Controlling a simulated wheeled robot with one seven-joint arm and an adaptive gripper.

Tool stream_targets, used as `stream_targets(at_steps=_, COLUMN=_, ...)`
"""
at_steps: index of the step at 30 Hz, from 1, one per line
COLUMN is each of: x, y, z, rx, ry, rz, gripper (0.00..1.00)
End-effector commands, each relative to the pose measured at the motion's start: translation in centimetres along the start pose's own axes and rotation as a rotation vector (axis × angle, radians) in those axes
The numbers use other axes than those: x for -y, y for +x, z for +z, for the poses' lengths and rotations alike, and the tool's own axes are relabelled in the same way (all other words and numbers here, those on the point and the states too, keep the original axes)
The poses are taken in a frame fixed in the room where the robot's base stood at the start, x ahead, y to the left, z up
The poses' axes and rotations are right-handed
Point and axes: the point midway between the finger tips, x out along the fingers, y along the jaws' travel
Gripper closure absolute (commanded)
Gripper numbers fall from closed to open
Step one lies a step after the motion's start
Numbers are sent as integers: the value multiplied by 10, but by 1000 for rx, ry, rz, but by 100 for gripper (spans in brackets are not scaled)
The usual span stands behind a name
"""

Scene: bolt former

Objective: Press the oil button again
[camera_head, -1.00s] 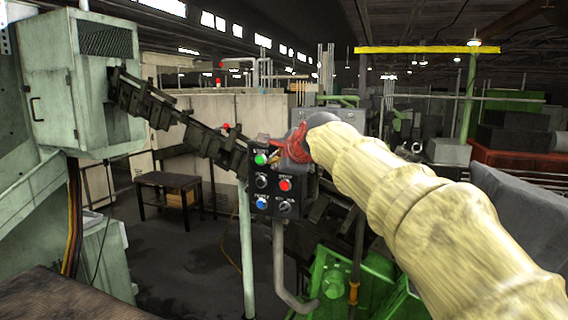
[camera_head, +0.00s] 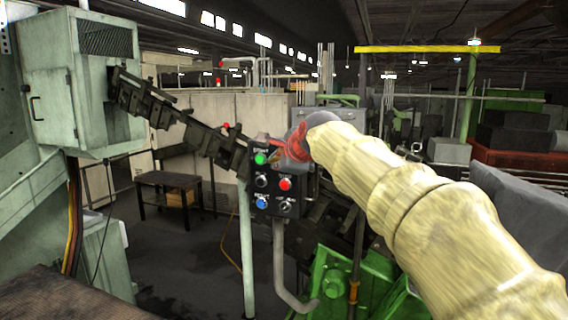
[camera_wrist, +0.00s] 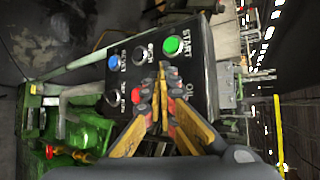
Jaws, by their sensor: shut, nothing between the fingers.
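The dark control box (camera_head: 273,206) stands on a pale post, with labelled buttons and knobs on its face. In the wrist view the box (camera_wrist: 199,75) is turned sideways. The START button (camera_wrist: 173,45) is green. The OIL label (camera_wrist: 188,92) shows just right of my fingers, but the button beside it is hidden behind them. My gripper (camera_wrist: 162,72) is shut and empty, its yellow fingertips together in front of the box face by that label. I cannot tell whether they touch the button. In the head view my gripper (camera_head: 279,152) is at the box's upper right.
A dark sloping conveyor (camera_head: 180,125) runs behind the box. Green machinery (camera_head: 335,280) stands below right.

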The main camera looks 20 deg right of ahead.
Motion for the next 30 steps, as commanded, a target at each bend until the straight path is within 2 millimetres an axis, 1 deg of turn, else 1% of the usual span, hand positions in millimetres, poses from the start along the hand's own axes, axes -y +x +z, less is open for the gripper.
stream_targets(at_steps=13, x=5, y=5, z=-4, rx=0, ry=-1, rz=0, gripper=100)
stream_targets(at_steps=30, x=6, y=7, z=-5, rx=0, ry=0, rz=0, gripper=100)
